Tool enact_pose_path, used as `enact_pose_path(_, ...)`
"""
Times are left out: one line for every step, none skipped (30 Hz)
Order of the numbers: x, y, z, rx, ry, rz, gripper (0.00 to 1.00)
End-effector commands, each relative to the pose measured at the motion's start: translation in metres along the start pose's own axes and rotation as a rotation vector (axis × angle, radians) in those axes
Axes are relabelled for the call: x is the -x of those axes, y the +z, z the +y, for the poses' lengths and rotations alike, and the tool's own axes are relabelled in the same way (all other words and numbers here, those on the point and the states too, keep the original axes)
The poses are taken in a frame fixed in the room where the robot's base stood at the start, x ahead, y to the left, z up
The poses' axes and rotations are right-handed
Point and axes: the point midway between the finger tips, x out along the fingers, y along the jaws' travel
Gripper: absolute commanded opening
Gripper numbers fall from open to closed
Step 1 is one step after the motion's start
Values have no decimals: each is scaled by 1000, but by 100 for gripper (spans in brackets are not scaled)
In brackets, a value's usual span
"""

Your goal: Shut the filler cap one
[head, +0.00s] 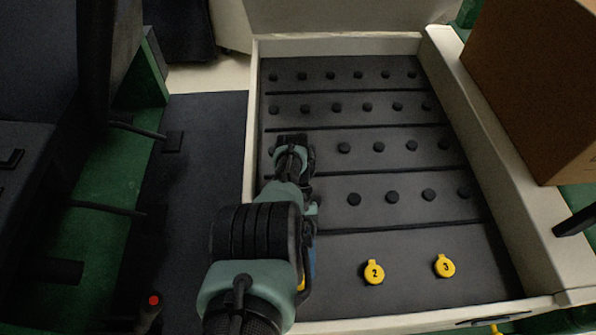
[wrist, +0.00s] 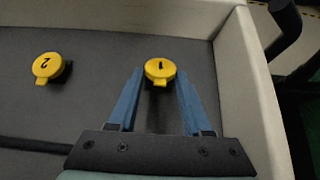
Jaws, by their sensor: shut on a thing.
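The yellow filler cap one (wrist: 160,70), marked 1, stands on the dark panel inside the cart's pale rim in the wrist view. My gripper (wrist: 160,77) has its two blue fingers on either side of this cap and is shut on it. In the head view my arm covers most of filler cap one; only a yellow sliver (head: 301,285) shows beside my blue finger (head: 312,262). I cannot tell whether the cap's lid is fully down.
Yellow cap two (head: 374,272) and cap three (head: 445,266) stand to the right on the same panel. Several rows of black knobs lie farther back. The cart's pale rim (wrist: 258,95) rises close to the gripper. A brown box (head: 535,80) stands at the right.

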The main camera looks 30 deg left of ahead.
Motion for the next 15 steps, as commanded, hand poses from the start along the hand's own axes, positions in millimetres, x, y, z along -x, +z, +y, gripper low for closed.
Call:
enact_pose_path(-3,-1,0,1,-1,-2,0)
enact_pose_path(-3,-1,0,1,-1,-2,0)
enact_pose_path(-3,-1,0,1,-1,-2,0)
enact_pose_path(-3,-1,0,1,-1,-2,0)
enact_pose_path(-3,-1,0,1,-1,-2,0)
enact_pose_path(-3,-1,0,1,-1,-2,0)
enact_pose_path(-3,-1,0,1,-1,-2,0)
enact_pose_path(-3,-1,0,1,-1,-2,0)
enact_pose_path(-3,-1,0,1,-1,-3,53)
enact_pose_path(-3,-1,0,1,-1,-2,58)
enact_pose_path(-3,-1,0,1,-1,-2,64)
enact_pose_path(-3,-1,0,1,-1,-2,71)
enact_pose_path(-2,-1,0,1,-1,-2,76)
enact_pose_path(-2,0,0,1,-1,-2,78)
enact_pose_path(-2,0,0,1,-1,-2,78)
